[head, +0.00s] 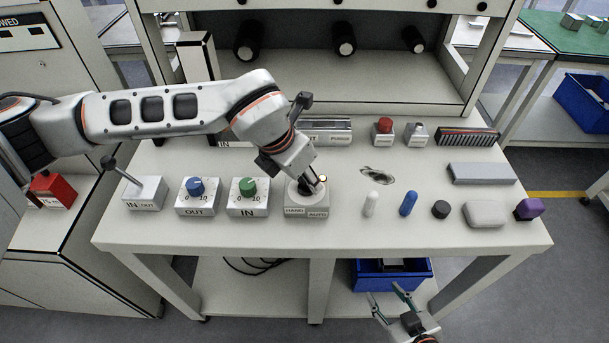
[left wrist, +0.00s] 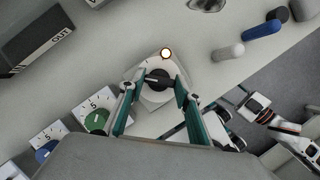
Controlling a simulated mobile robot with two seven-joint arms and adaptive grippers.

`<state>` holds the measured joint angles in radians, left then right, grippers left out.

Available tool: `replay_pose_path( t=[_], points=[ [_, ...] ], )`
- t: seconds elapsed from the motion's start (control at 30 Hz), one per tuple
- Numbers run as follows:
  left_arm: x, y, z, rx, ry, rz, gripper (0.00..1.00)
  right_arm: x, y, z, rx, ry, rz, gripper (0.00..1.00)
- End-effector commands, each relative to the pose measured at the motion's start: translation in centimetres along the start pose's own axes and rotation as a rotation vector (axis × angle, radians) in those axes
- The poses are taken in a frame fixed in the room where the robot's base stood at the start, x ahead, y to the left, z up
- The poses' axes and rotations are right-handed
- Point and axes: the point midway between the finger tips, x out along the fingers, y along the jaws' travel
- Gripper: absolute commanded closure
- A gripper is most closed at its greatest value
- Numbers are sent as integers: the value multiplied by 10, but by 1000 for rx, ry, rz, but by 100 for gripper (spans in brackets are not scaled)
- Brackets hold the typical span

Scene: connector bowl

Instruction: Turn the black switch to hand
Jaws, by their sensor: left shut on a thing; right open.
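The black switch (left wrist: 157,79) sits on a grey box (head: 306,211) labelled HAND on the left and AUTO on the right in the head view. My left gripper (head: 313,186) reaches down over this box and hides most of the switch there. In the left wrist view the left gripper's fingers (left wrist: 160,84) stand on both sides of the black switch, shut on it. A round lamp (left wrist: 165,53) with a bright centre and reddish rim is on the same box. I cannot tell which label the switch points to. My right gripper (head: 389,297) is open and empty, below the table's front edge.
Left of the switch box stand a green IN dial (head: 247,187), a blue OUT dial (head: 195,187) and a lever box (head: 145,193). To its right lie a white peg (head: 371,203), a blue peg (head: 408,203) and a black puck (head: 440,209). A blue bin (head: 390,272) is under the table.

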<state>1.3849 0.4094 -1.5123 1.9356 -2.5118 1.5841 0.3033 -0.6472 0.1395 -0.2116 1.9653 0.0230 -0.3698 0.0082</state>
Motion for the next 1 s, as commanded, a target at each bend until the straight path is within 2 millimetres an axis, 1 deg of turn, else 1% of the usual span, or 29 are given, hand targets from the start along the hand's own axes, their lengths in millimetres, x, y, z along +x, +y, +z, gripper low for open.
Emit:
replay_pose_path(
  t=[0.03,0.07,0.1,0.4,0.53,0.67,0.9,1.0],
  points=[
    [-1,0,1,-2,-3,1,62,0,0,0,0,0,0,58],
    [-1,1,1,-2,-3,1,54,0,0,0,0,0,0,58],
    [-1,0,1,-2,-3,1,50,0,0,0,0,0,0,58],
    [-1,0,0,-1,-1,0,50,0,1,0,-2,0,2,58],
    [-8,1,1,0,-3,0,50,0,1,0,-2,0,2,58],
    [-26,1,1,1,-4,1,50,0,1,0,-1,0,1,58],
    [-76,1,1,0,-5,3,50,0,0,0,0,1,0,58],
    [-94,1,2,0,-5,2,50,0,0,0,0,1,0,58]
  ],
)
